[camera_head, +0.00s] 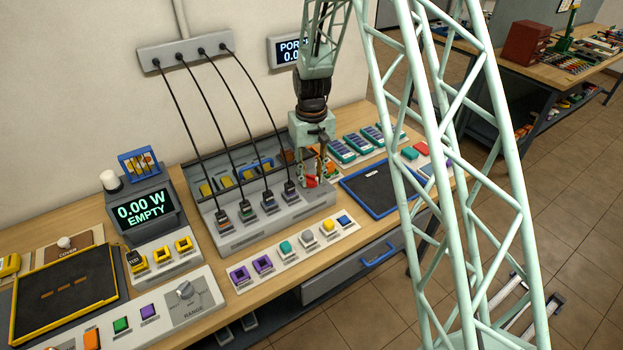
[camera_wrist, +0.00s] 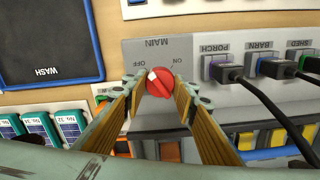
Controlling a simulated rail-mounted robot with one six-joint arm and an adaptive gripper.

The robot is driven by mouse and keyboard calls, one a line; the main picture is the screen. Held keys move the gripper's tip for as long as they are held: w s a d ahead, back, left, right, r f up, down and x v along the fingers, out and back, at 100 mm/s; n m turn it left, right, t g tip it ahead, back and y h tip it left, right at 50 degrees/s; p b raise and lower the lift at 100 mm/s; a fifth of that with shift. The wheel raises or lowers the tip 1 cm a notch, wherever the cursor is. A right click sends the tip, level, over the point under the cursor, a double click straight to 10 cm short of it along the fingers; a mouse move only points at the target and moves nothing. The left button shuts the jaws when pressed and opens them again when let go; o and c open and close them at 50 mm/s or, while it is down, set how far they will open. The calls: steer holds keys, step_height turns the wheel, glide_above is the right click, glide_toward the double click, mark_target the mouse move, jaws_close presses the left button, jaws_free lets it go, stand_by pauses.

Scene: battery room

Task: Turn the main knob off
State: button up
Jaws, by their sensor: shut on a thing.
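The main knob (camera_wrist: 160,84) is red and round with a white mark. It sits on a grey panel (camera_wrist: 160,50) labelled MAIN, with OFF and ON printed beside it, upside down in the wrist view. The white mark is on the knob's upper left there, toward the OFF label. My gripper (camera_wrist: 159,79) is shut on the knob, one finger on each side. In the head view my gripper (camera_head: 312,178) points down at the right end of the grey socket unit, with the red knob (camera_head: 311,182) between its fingers.
Several plugs with black cables (camera_head: 268,197) stand just left of my gripper, marked PORCH, BARN and SHED in the wrist view. A blue-rimmed WASH tray (camera_head: 372,190) lies to the right. Behind are teal battery packs (camera_head: 342,150). A display (camera_head: 142,212) reads 0.00 W EMPTY.

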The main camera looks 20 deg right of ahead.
mark_target(312, 176)
steer(key=shift+n+b, duration=0.3)
steer(key=shift+n, duration=0.9)
steer(key=shift+o, duration=0.2)
steer(key=o, duration=0.6)
steer(key=shift+c, duration=0.2)
steer(key=shift+r, duration=0.15)
step_height(312, 176, up, 12)
steer(key=shift+f, duration=0.2)
